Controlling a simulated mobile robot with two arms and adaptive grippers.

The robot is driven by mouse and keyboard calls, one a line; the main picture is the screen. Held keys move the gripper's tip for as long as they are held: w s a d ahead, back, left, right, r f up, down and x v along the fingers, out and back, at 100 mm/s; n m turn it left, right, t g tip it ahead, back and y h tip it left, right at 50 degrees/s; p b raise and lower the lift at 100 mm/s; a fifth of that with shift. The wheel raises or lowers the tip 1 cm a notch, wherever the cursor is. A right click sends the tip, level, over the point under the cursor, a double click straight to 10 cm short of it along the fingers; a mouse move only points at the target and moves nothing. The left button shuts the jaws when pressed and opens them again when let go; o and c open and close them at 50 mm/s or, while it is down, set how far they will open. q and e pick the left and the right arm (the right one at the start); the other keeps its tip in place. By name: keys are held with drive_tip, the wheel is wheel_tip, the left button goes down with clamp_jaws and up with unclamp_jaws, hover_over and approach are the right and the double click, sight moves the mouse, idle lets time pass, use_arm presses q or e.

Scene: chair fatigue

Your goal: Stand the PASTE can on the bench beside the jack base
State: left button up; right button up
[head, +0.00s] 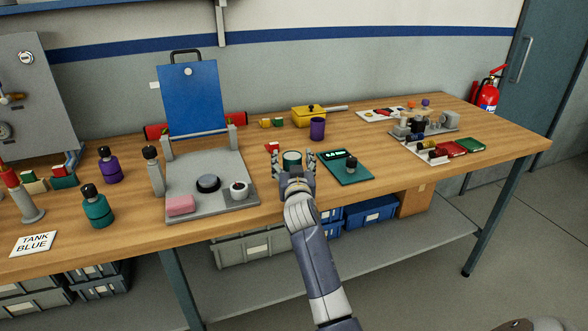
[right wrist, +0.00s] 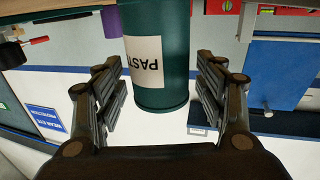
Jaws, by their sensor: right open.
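The PASTE can (head: 291,158) is a dark green cylinder with a white label, just right of the grey base plate (head: 240,180) with the blue upright board; I take this plate as the jack base. In the right wrist view, which is upside down, the can (right wrist: 160,60) is between the two fingers with its label lettering inverted, so it is upright. My right gripper (head: 295,170) is open around the can, with gaps on both sides. Its fingers hide part of the can in the head view. Whether the can's bottom touches the bench is not clear. My left gripper is not in view.
A green board (head: 347,173) with a display lies close to the right of the gripper. A purple cup (head: 317,128) stands behind. A pink sponge (head: 181,204), black disc and small pot sit on the grey plate. Wood is bare toward the right front (head: 490,165).

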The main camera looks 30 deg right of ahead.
drive_tip(key=b+v, duration=0.1)
drive_tip(key=v, duration=0.9)
drive_tip(key=shift+s, duration=0.3)
drive_tip(key=shift+v, duration=0.75)
